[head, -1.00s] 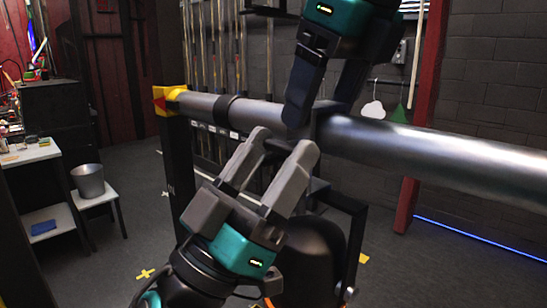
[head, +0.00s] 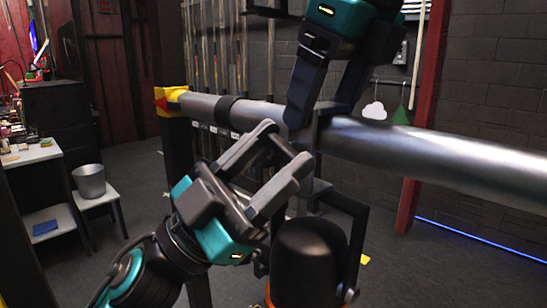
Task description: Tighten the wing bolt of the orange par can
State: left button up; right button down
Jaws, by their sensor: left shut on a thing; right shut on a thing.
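The par can (head: 305,255) hangs below the pipe. Its black body and yoke show, with a bit of orange rim at the bottom edge of the view. A dark clamp (head: 328,112) sits around the pipe above it. My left gripper (head: 285,143) reaches up from below, its fingertips just under the pipe beside the clamp. It is shut on the wing bolt, which is mostly hidden between its fingers. My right gripper (head: 312,112) comes down from above, shut on the clamp at the pipe.
The thick grey pipe (head: 430,155) crosses the view, ending at a yellow and red bracket (head: 170,98) on a dark post. A metal bucket (head: 89,181) stands on a white stool at the left. Poles lean on the back wall. Open floor lies left of the post.

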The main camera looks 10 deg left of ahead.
pick_arm(q)
jog(key=shift+g, duration=0.3)
jog(key=o, duration=1.1)
jog(key=shift+c, duration=0.2)
jog(key=v, duration=1.2)
jog(key=shift+f, duration=0.1)
